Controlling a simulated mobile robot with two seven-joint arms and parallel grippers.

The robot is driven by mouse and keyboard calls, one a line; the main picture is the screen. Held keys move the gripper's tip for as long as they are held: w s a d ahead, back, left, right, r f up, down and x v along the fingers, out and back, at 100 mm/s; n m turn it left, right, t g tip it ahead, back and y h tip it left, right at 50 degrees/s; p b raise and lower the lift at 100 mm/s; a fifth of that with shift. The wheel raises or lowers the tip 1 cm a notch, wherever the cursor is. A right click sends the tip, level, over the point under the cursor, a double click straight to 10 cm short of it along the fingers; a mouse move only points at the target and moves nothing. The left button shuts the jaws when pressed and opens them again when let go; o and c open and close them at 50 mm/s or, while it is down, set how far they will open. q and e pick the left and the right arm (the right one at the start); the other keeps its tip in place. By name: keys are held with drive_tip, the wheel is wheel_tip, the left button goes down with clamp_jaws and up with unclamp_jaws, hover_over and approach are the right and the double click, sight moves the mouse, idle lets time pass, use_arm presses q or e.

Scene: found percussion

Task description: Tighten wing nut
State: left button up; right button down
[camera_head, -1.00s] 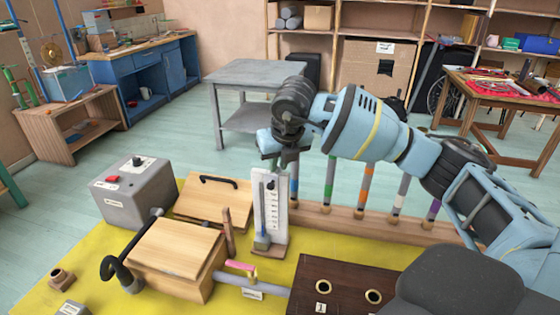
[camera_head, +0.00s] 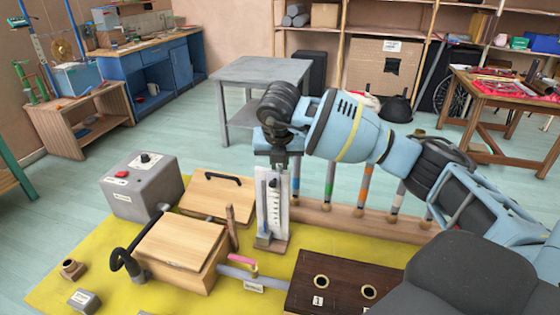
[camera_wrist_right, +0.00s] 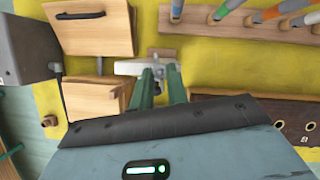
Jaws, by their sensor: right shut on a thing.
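My right gripper (camera_head: 277,172) points down at the top of this stand. In the right wrist view, the two green fingers (camera_wrist_right: 160,80) reach the pale stand top (camera_wrist_right: 130,68) with a narrow gap between them. They are shut on a small part there, which I take to be the wing nut; it is mostly hidden and its shape is unclear. My left gripper is not in view.
A rail with coloured tubes (camera_head: 365,220) lies behind and right.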

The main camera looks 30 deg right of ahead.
drive_tip(key=m, duration=0.1)
drive_tip(key=m+h+p, duration=0.1)
drive_tip(key=m, duration=0.1)
drive_tip(key=shift+w+a+r+m+g, duration=0.2)
drive_tip(key=shift+m+g, duration=0.1)
drive_tip(key=shift+g, duration=0.1)
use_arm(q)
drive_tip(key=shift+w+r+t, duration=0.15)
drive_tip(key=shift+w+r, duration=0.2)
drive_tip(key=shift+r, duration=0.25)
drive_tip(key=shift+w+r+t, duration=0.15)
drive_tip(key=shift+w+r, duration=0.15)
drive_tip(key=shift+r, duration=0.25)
use_arm(e)
drive_tip(key=shift+d+f, duration=0.1)
drive_tip(key=m+g+p, duration=0.1)
drive_tip(key=m, duration=0.2)
drive_tip(key=shift+w+m+h, duration=0.1)
drive_tip(key=shift+m+h, duration=0.2)
drive_tip(key=shift+h, duration=0.1)
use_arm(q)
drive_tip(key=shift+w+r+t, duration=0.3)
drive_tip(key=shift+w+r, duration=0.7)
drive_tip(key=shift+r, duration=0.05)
use_arm(e)
drive_tip(key=shift+m+g, duration=0.3)
